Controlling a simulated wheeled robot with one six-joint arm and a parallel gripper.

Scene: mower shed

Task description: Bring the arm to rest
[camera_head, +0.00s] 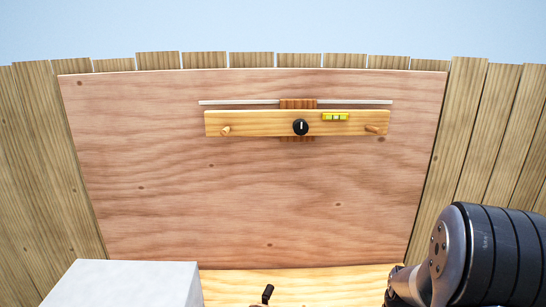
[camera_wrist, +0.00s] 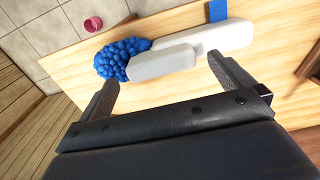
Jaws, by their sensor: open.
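My arm (camera_head: 480,255) enters the head view at the lower right, with its end cut off by the bottom edge. In the wrist view my gripper (camera_wrist: 163,70) is open, its two dark fingers spread wide. Beyond the fingertips lies a white object with a blue knobbly head (camera_wrist: 122,60), on a pale wooden surface (camera_wrist: 150,95). A longer white piece (camera_wrist: 225,38) with a blue patch lies beside it. Nothing appears gripped. I cannot tell the gap between the fingertips and these objects.
A plywood board (camera_head: 250,200) on a plank fence carries a wooden bar (camera_head: 260,123) with pegs, a black knob and a yellow level. A white box (camera_head: 125,285) stands lower left. A small black item (camera_head: 267,294) shows at the bottom. A pink-red round thing (camera_wrist: 92,23) lies on grey tiles.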

